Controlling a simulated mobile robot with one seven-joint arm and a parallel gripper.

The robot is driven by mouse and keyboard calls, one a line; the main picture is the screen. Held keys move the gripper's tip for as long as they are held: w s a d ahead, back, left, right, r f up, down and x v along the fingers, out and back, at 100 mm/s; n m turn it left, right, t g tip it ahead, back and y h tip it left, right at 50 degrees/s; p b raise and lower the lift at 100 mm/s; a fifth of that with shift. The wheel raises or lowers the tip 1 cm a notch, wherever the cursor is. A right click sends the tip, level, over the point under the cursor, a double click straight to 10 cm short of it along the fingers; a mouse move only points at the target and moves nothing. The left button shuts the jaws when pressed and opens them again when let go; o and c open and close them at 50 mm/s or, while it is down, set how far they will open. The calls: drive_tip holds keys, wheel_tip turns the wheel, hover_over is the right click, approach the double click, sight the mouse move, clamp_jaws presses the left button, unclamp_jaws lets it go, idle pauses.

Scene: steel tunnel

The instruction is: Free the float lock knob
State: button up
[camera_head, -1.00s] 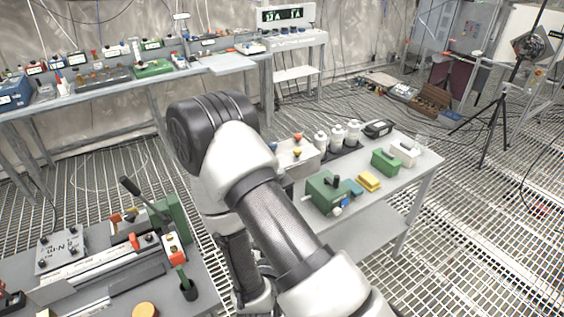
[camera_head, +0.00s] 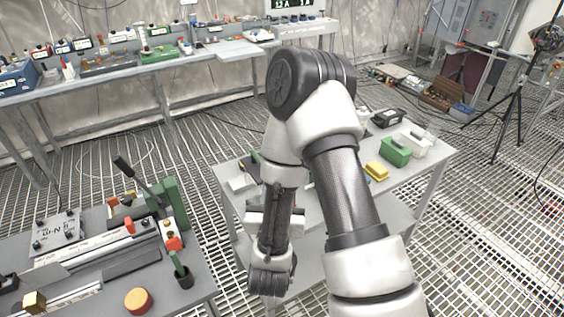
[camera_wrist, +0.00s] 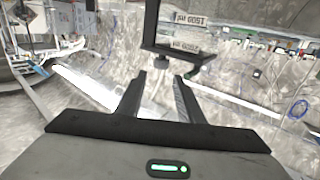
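A bench (camera_head: 190,297) at the left in the head view carries slotted rails, a black-knobbed lever (camera_head: 137,176) beside a green block (camera_head: 172,200), and a round orange-topped piece (camera_head: 138,301). I cannot tell which part is the float lock knob. My gripper in the wrist view (camera_wrist: 159,82) is open, its two dark fingers apart with nothing between them. A dark angular frame (camera_wrist: 182,50) shows beyond the fingers, with a small dark knob-like piece (camera_wrist: 257,72) at its right. In the head view my forearm hangs right of the bench; I cannot make out my fingers there.
A grey side table (camera_head: 419,176) at the right holds a green box (camera_head: 394,152), a yellow block (camera_head: 376,171) and other items, partly hidden by my arm. A long workbench (camera_head: 100,82) stands along the back wall. A tripod (camera_head: 509,113) stands far right. Grated floor lies between.

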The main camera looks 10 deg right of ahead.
drive_tip(key=b+x, duration=0.6)
drive_tip(key=x, duration=0.5)
drive_tip(key=shift+a+f+b, duration=0.1)
drive_tip(key=shift+f+b, duration=0.05)
drive_tip(key=shift+b, duration=0.2)
drive_tip(key=shift+c, duration=0.4)
drive_tip(key=c, duration=0.7)
